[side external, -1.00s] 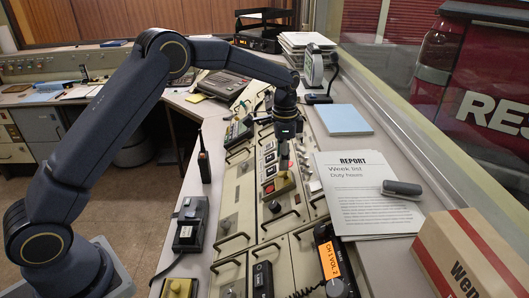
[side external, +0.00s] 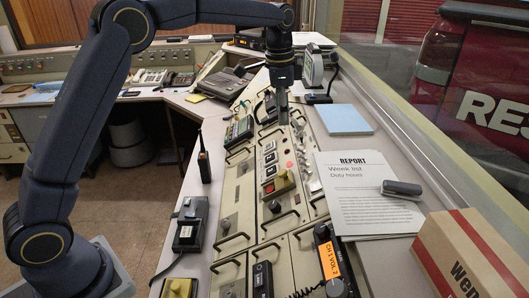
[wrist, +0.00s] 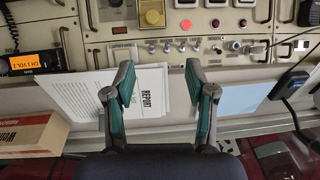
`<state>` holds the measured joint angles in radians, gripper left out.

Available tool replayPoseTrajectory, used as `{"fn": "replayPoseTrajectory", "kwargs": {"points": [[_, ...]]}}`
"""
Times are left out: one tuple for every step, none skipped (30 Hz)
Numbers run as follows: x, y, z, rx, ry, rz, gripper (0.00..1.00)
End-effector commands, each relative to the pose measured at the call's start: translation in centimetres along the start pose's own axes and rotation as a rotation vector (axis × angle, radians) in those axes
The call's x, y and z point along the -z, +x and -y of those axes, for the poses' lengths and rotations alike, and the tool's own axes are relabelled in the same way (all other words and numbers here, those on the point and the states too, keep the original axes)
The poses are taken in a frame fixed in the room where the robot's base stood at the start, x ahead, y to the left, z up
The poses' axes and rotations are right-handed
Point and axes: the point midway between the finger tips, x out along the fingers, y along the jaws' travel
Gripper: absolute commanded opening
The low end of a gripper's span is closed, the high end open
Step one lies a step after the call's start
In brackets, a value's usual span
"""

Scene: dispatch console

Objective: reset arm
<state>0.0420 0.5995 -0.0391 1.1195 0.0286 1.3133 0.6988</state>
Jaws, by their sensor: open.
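My gripper (side external: 283,112) hangs above the far part of the console panel (side external: 238,190) in the side view, pointing down and clear of the surface. In the wrist view my gripper (wrist: 160,92) shows its two green-padded fingers spread apart with nothing between them. A row of knobs and toggles (wrist: 195,46) lies beyond the fingertips there. A yellow block-like control (side external: 284,181) sits on the panel in the side view, nearer the camera than my gripper. A red button shows beside it.
The report paper (side external: 356,205) with a dark stapler-like object (side external: 402,188) lies right of the panel. A blue folder (side external: 345,119) lies behind it. A cardboard box (side external: 468,255) stands at the front right. A handheld radio (side external: 204,160) stands at the left edge.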

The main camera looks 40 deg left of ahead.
Motion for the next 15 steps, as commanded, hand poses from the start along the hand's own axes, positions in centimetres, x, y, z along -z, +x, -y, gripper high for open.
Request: {"fn": "replayPoseTrajectory", "kwargs": {"points": [[-1.0, -3.5, -0.5, 0.033, -0.005, -0.032, 0.56], [-1.7, -5.1, -1.0, 0.049, -0.007, -0.047, 0.56], [-2.9, -7.3, -1.8, 0.07, -0.017, -0.068, 0.56], [-3.8, -8.7, -2.4, 0.085, -0.029, -0.083, 0.56], [-4.8, -9.9, -3.1, 0.099, -0.044, -0.099, 0.56], [-6.2, -11.4, -4.2, 0.117, -0.065, -0.119, 0.56], [-7.3, -12.4, -5.0, 0.13, -0.085, -0.134, 0.56], [-8.4, -13.2, -5.8, 0.143, -0.106, -0.151, 0.56], [-9.9, -14.1, -7.0, 0.158, -0.136, -0.171, 0.56], [-11.1, -14.7, -7.9, 0.169, -0.161, -0.188, 0.56], [-12.3, -15.0, -8.9, 0.178, -0.187, -0.203, 0.56], [-13.8, -15.3, -10.2, 0.19, -0.223, -0.226, 0.56], [-15.0, -15.3, -11.2, 0.197, -0.252, -0.242, 0.56], [-16.2, -15.2, -12.2, 0.203, -0.283, -0.258, 0.56], [-17.8, -14.8, -13.5, 0.21, -0.326, -0.28, 0.56]]}}
